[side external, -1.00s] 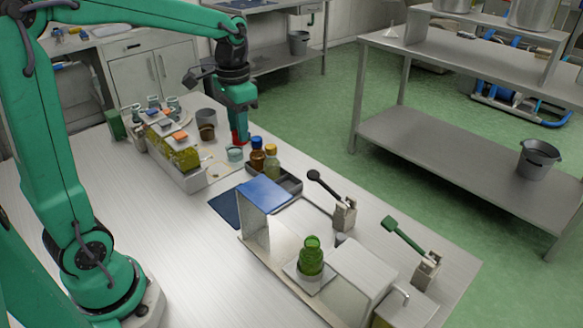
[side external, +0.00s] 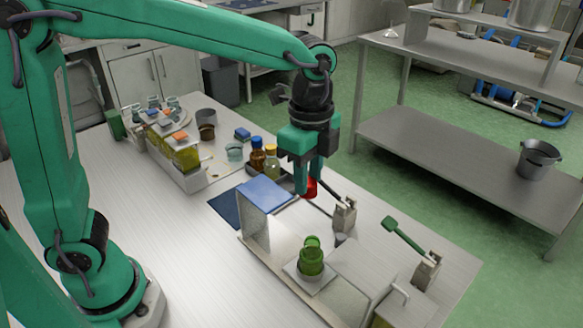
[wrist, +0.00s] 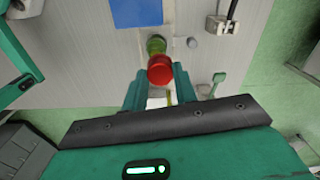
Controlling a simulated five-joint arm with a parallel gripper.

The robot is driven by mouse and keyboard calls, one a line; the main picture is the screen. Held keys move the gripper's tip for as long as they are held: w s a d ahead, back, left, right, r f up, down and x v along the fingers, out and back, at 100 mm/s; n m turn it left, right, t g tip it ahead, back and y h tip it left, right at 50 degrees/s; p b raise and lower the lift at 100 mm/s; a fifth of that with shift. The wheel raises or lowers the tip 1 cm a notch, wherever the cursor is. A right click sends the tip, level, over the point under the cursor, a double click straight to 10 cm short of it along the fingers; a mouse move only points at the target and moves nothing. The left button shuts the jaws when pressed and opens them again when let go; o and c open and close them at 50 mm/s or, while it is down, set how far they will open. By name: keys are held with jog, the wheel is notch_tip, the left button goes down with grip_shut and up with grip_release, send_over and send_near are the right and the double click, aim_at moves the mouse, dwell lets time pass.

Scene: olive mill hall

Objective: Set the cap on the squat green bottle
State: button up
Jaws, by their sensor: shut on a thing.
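A red cap (side external: 311,187) is held between the fingertips of my gripper (side external: 307,182), which is shut on it. The cap also shows in the wrist view (wrist: 160,70), at the finger ends. The squat green bottle (side external: 311,260) stands upright on a small pale block at the front of the table, with its mouth uncovered. My gripper and the cap are above and behind the bottle in the side view, clearly apart from it. In the wrist view the bottle (wrist: 156,45) shows just beyond the cap, partly hidden by it.
A black-handled lever (side external: 345,215) and a green-handled lever (side external: 405,236) stand on the right. A dark tray (side external: 283,180) with bottles lies behind. The table's left front is clear.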

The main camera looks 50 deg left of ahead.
jog(key=d+m, duration=0.1)
jog(key=s+d, duration=0.1)
jog(key=shift+d+m, duration=0.35)
jog(key=shift+m, duration=0.05)
notch_tip(320, 180, down, 5)
jog(key=shift+f, duration=0.1)
jog(key=shift+f, duration=1.7)
jog(key=shift+f, duration=1.1)
dwell(0.8)
jog(key=o, duration=1.2)
